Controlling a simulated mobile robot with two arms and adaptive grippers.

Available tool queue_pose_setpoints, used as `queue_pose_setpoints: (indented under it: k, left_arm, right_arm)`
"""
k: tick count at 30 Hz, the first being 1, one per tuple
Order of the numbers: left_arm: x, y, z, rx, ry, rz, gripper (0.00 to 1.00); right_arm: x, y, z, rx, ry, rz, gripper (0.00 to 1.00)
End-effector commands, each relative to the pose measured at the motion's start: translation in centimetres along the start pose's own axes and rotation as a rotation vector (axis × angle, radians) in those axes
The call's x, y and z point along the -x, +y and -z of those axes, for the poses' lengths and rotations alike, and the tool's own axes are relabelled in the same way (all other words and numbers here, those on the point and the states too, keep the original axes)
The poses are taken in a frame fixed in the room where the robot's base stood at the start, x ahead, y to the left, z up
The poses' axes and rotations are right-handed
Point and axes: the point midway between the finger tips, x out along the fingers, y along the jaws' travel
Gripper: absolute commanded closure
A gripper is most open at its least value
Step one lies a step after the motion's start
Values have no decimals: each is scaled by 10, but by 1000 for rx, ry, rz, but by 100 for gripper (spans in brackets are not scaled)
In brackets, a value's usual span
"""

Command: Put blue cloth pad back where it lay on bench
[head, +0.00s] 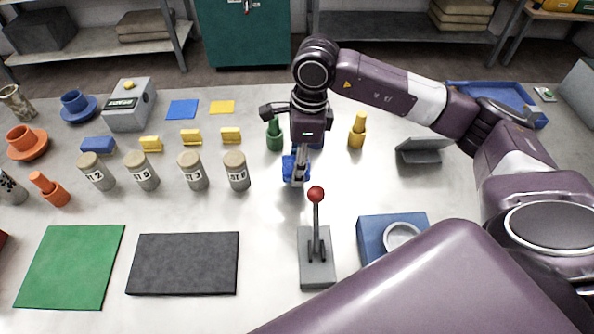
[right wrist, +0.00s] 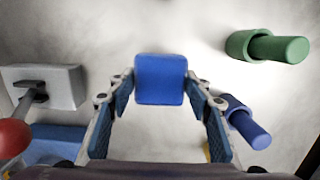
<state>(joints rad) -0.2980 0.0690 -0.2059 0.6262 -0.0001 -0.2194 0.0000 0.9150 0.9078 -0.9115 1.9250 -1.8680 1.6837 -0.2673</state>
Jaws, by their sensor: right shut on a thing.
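My right gripper (head: 296,174) comes in from the right in the head view and points down over the middle of the bench. In the right wrist view, a small blue pad (right wrist: 160,80) with rounded edges sits between the tips of my right gripper (right wrist: 160,92), which is shut on it. In the head view the fingers partly hide the held pad. The bench (head: 265,215) shows as a pale surface beneath, and the exact gap under the pad cannot be told. Another blue pad (head: 98,145) lies at the left, by several yellow pads (head: 191,137). My left gripper is not in view.
A red-knobbed lever (head: 317,270) stands just in front of the gripper. A green peg (head: 275,138) and blue peg (right wrist: 247,122) are close by. Labelled jars (head: 237,172) stand left; a blue block with a ring (head: 375,235) lies right. Dark (head: 183,265) and green mats (head: 70,268) lie front left.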

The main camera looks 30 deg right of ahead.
Motion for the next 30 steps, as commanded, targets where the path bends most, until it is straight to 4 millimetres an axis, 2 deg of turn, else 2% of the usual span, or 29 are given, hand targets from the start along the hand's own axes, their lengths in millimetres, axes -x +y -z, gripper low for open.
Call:
queue_pose_setpoints:
  k: [6, 9, 21, 22, 26, 30]
  left_arm:
    - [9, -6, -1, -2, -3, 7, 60]
    - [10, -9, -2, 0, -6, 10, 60]
    - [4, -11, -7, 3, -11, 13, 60]
    - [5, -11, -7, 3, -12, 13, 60]
    - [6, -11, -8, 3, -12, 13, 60]
    - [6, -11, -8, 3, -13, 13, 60]
  right_arm:
    - [-31, 1, 4, 0, 3, -5, 73]
    - [-40, 1, 5, 0, 2, -2, 73]
    - [-46, 0, 6, 1, 1, -1, 73]
    - [-45, 0, 6, 1, 1, -1, 52]
    - [-44, 0, 6, 0, 2, -1, 37]
    - [-44, 0, 6, 0, 2, -1, 36]
